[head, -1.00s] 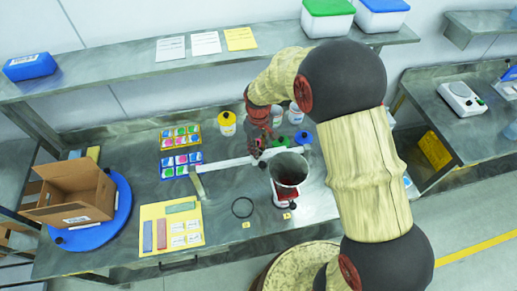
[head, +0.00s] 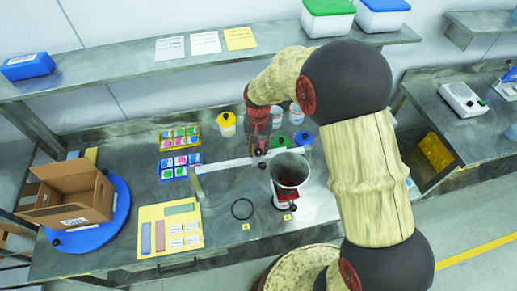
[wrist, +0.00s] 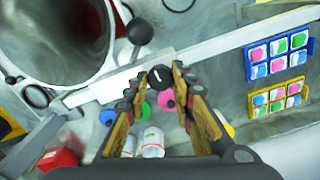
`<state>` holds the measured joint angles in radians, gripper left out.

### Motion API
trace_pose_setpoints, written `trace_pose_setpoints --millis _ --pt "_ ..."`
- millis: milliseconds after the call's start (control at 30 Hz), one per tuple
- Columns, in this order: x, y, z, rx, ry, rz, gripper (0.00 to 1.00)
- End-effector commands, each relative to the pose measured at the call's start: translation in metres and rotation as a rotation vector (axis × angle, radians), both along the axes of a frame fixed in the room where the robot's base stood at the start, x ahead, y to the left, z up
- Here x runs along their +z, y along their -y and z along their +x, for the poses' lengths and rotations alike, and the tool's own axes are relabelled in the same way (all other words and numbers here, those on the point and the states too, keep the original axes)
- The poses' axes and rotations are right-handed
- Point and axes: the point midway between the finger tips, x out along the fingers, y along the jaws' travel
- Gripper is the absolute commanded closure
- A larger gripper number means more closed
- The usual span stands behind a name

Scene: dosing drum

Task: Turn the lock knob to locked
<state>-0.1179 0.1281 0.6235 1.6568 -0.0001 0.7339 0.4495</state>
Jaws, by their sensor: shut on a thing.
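The lock knob (wrist: 160,75) is a small round black knob with a white line on its face. In the wrist view it sits between my fingertips at the edge of the long pale bar (wrist: 100,84). My gripper (wrist: 158,77) is shut on it. The white line lies slantwise, nearer to across the picture than upright. In the head view my gripper (head: 259,152) is at the bar, left of the grey drum (head: 289,170), and hides the knob. I cannot read any lock markings.
A black ball handle (wrist: 139,30) stands close to the knob in the wrist view. Bottles and coloured lids stand behind the bar. Card sets (head: 181,165), a yellow board (head: 160,212) and a cardboard box (head: 66,194) lie to the left.

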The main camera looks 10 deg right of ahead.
Motion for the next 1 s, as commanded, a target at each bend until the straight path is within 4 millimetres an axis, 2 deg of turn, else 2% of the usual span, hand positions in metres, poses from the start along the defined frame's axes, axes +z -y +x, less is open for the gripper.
trace_pose_setpoints --millis 267,700,733,867,1000 --pt "0.0009 -0.0004 0.0008 -0.068 0.002 0.0 1.0" --pt "0.0011 -0.0003 0.001 -0.077 0.003 0.001 1.0" --pt "0.0011 -0.0004 0.0011 -0.077 0.003 0.001 0.75" --pt "0.0009 -0.0003 0.0009 -0.077 0.002 0.0 0.67" --pt "0.0006 -0.0002 0.0006 -0.076 0.001 0.001 0.67"
